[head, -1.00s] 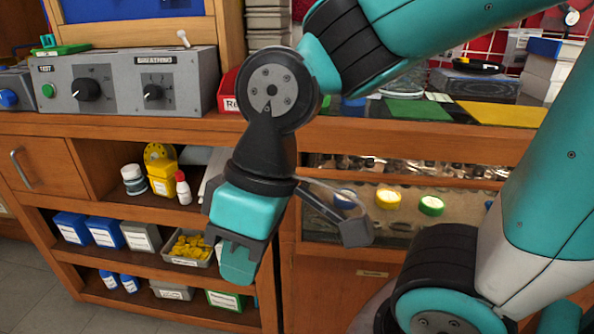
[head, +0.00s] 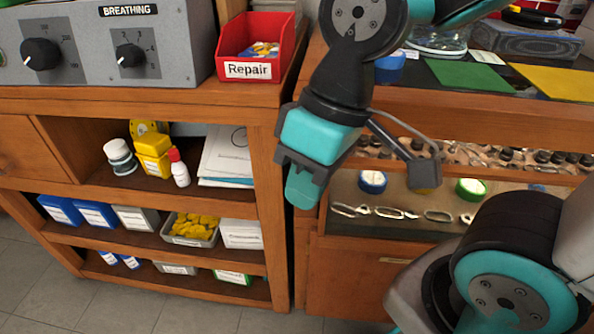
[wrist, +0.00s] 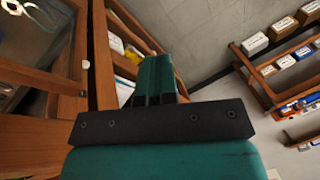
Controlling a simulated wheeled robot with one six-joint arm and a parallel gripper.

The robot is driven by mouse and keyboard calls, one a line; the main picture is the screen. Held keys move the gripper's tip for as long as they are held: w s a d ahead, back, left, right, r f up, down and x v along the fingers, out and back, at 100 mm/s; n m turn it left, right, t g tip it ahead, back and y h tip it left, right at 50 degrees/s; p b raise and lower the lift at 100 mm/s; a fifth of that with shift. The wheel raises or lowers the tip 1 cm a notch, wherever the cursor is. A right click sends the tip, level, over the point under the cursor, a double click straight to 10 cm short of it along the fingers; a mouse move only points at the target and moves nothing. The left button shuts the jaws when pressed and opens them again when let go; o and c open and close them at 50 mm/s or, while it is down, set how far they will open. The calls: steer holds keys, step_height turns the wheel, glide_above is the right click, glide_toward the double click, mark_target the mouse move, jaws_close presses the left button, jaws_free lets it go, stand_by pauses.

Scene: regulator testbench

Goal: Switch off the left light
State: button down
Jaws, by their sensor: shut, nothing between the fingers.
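The grey test box labelled "BREATHING" (head: 110,45) stands on the wooden bench at the upper left in the head view. It carries two black knobs, a left one (head: 41,54) and a right one (head: 130,55). No light that I can identify as the left light shows now, and the top of the box is cut off. My gripper (head: 301,188) hangs pointing down in front of the bench, right of the shelves and well apart from the box. It is shut and empty. In the wrist view its fingers (wrist: 156,78) lie together over the floor.
A red "Repair" bin (head: 250,68) stands on the bench right of the box. Open shelves below hold bottles (head: 120,157), boxes and a tray of yellow parts (head: 192,229). A glass-fronted case (head: 420,205) is behind my arm. The floor (head: 185,317) in front is clear.

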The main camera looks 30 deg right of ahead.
steer(key=w+a+r+m+g+h+p, duration=0.1)
steer(key=w+a+r+m+h+p, duration=0.1)
steer(key=w+m+h+p, duration=0.7)
steer(key=w+m+p, duration=0.1)
steer(key=w+m, duration=0.2)
steer(key=m, duration=0.2)
steer(key=shift+w+r+h, duration=0.2)
steer(key=shift+w+h, duration=0.05)
steer(key=shift+h, duration=0.15)
steer(key=b+x, duration=0.2)
steer(key=x, duration=1.2)
